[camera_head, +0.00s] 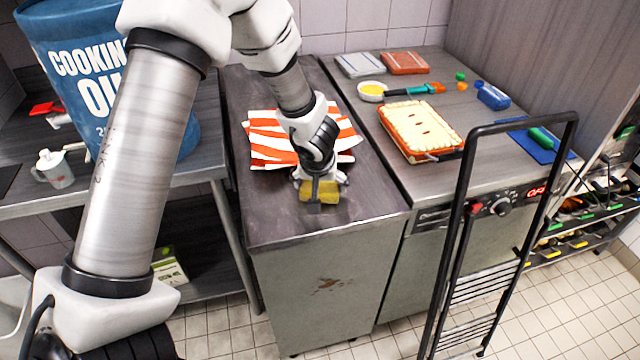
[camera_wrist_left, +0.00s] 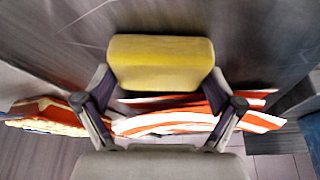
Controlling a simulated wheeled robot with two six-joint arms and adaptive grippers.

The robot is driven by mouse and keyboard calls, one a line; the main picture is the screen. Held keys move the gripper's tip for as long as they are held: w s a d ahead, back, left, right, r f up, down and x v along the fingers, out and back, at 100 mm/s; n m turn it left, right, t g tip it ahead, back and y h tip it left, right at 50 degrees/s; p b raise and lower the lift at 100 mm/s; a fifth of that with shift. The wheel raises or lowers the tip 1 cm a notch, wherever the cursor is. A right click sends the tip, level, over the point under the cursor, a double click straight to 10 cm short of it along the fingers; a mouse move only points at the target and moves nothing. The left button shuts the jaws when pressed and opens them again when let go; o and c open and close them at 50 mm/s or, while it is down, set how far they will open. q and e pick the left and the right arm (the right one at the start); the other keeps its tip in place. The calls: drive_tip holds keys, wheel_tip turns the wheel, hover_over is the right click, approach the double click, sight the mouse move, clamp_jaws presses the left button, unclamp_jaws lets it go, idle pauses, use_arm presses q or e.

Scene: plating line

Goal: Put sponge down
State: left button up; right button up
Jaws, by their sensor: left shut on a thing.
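My left gripper (camera_head: 320,183) is over the front part of the dark counter top (camera_head: 290,219). It is shut on a yellow sponge (camera_head: 319,192). In the left wrist view the sponge (camera_wrist_left: 161,63) sits between the two fingertips (camera_wrist_left: 160,88). I cannot tell whether the sponge touches the counter or is just above it. An orange and white striped cloth (camera_head: 272,140) lies on the counter behind the gripper, and its stripes also show in the left wrist view (camera_wrist_left: 170,122). My right gripper is not in view.
A blue oil bucket (camera_head: 60,60) stands at the left. The counter's front strip is clear.

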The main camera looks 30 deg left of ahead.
use_arm(q)
drive_tip(key=o, duration=0.6)
drive_tip(key=shift+f, duration=0.1)
drive_tip(key=p+v, duration=0.6)
drive_tip(key=v, duration=0.6)
drive_tip(key=shift+r+p, duration=0.2)
drive_tip(key=shift+p, duration=0.15)
